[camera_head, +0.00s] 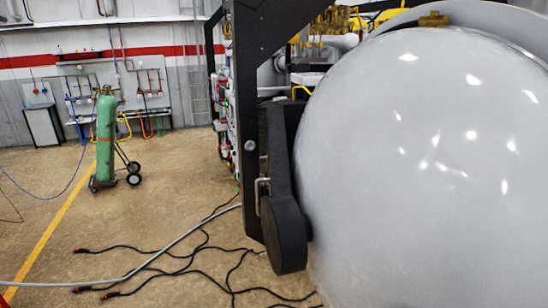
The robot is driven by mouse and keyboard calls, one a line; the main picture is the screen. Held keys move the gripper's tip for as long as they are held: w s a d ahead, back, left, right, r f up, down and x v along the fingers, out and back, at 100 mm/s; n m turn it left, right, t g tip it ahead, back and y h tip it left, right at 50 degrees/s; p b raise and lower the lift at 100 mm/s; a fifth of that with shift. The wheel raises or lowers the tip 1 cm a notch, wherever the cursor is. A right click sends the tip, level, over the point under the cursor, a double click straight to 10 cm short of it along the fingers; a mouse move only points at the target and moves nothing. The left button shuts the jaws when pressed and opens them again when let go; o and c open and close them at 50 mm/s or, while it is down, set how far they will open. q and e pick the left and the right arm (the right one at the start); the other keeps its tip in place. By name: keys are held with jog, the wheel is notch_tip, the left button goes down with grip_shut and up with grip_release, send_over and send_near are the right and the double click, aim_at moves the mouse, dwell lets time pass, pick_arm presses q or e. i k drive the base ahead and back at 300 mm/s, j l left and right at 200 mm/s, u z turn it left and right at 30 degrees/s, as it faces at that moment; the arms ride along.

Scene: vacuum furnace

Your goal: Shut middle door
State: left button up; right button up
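A large domed light-grey door (425,150) of the vacuum furnace fills the right side of the head view, close to me. A thick black hinge arm (285,225) stands at its left edge, beside a tall black frame (247,110). A brass fitting (433,19) sits at the dome's top. Behind the dome a curved grey rim shows at the upper right. I cannot tell how far the door stands from its seat. Neither of my grippers is in view.
Black cables (190,262) and a grey hose (165,258) lie on the floor at the lower left. A green gas cylinder on a cart (106,138) stands farther back. A white cabinet (43,124) is by the wall. The floor left of the yellow line is mostly clear.

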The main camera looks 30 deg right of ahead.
aim_at(417, 163)
jog(key=i+j+z, duration=0.1)
jog(key=i+z, duration=0.3)
jog(key=i+j+z, duration=0.15)
jog(key=z, duration=0.3)
jog(key=i+j+z, duration=0.55)
jog(key=z, duration=0.3)
jog(key=j, duration=0.1)
